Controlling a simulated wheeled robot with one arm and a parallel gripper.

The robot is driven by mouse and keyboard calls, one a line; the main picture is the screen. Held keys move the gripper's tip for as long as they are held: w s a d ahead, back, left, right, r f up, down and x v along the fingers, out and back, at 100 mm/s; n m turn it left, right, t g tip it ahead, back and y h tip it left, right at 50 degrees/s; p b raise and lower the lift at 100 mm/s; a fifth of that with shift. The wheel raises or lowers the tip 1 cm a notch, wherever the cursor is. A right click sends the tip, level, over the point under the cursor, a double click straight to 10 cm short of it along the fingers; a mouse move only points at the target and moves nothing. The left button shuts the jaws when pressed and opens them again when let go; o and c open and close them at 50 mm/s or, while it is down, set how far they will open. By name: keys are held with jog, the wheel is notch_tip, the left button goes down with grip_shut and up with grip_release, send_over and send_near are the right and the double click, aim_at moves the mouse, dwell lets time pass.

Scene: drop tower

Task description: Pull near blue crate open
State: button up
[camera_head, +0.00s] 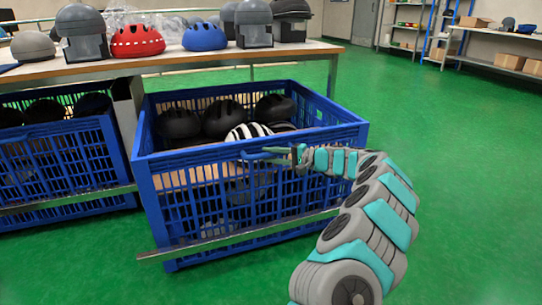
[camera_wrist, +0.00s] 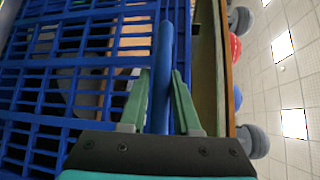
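The near blue crate (camera_head: 255,138) is a slatted plastic bin holding several dark helmets and a black-and-white striped helmet (camera_head: 248,131). It stands out in front of the table, its back part near the table edge. The fingers are apart, one on each side of the rim, with a small gap visible on the left side.
A second blue crate (camera_head: 60,165) with dark helmets is at the left. The table (camera_head: 180,63) behind bears several helmets, including a red one (camera_head: 137,40) and a blue one (camera_head: 204,37). A metal rail (camera_head: 240,235) crosses the near crate's lower front. Green floor is clear at the right.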

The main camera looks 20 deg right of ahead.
jog(key=o, duration=0.3)
jog(key=shift+r, duration=0.1)
jog(key=shift+o, duration=0.2)
jog(key=v, duration=0.7)
jog(key=shift+s+d+p, duration=0.3)
jog(key=shift+p, duration=0.1)
